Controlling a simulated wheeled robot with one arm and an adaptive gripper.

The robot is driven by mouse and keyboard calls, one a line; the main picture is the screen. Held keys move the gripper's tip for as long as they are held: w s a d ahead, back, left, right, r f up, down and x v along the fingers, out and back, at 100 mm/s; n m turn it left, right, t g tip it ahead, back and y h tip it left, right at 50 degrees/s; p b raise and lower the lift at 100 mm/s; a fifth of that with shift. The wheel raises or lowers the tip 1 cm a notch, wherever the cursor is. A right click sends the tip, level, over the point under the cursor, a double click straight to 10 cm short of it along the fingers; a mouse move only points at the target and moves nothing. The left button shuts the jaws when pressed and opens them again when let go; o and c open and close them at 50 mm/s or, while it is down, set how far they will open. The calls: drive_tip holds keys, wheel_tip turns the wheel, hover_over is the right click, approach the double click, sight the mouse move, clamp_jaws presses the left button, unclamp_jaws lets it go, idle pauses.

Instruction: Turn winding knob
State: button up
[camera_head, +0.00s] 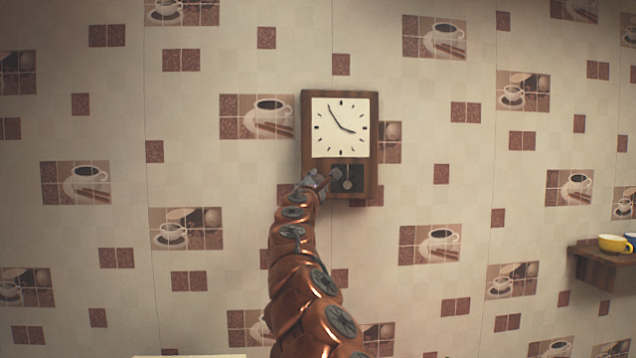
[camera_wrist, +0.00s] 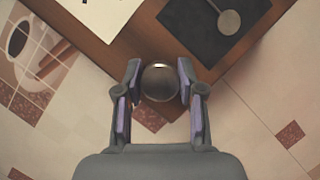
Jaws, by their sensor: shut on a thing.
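A brown wooden wall clock (camera_head: 367,126) with a pale square dial hangs on the wall; its wood also shows in the wrist view (camera_wrist: 129,45). The round metal winding knob (camera_wrist: 160,82) is near the clock's lower edge, between my fingers. My gripper (camera_wrist: 160,84) is shut on the knob, with a fingertip at each side. In the head view my gripper (camera_head: 318,184) is at the clock's lower left, and the knob is too small there to tell apart. A dark window with a round pendulum (camera_wrist: 229,21) is up and right of the knob.
The wall (camera_head: 230,260) is flat, papered with coffee-cup pictures and brown squares. A small wooden shelf (camera_head: 606,268) at the far right bears a yellow cup (camera_head: 614,243) and part of a blue one. The space around the clock is free.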

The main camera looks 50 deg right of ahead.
drive_tip(key=shift+f+m, duration=0.15)
drive_tip(key=shift+m, duration=0.15)
drive_tip(key=shift+w+f+m+g, duration=0.1)
drive_tip(key=shift+m+g, duration=0.3)
drive_tip(key=shift+m, duration=0.2)
drive_tip(key=shift+m+g+y+p, duration=0.4)
drive_tip(key=shift+m+g, duration=0.2)
drive_tip(key=shift+m, duration=1.2)
drive_tip(key=m+g+y+p, duration=0.1)
drive_tip(key=m, duration=0.2)
drive_tip(key=shift+m, duration=0.4)
drive_tip(key=m+y+p, duration=0.1)
drive_tip(key=m, duration=0.2)
drive_tip(key=shift+y, duration=0.4)
drive_tip(key=m+y+p, duration=0.1)
drive_tip(key=m+y, duration=0.1)
drive_tip(key=m, duration=0.1)
drive_tip(key=shift+m, duration=0.4)
drive_tip(key=o, duration=1.1)
drive_tip(key=shift+r, duration=0.25)
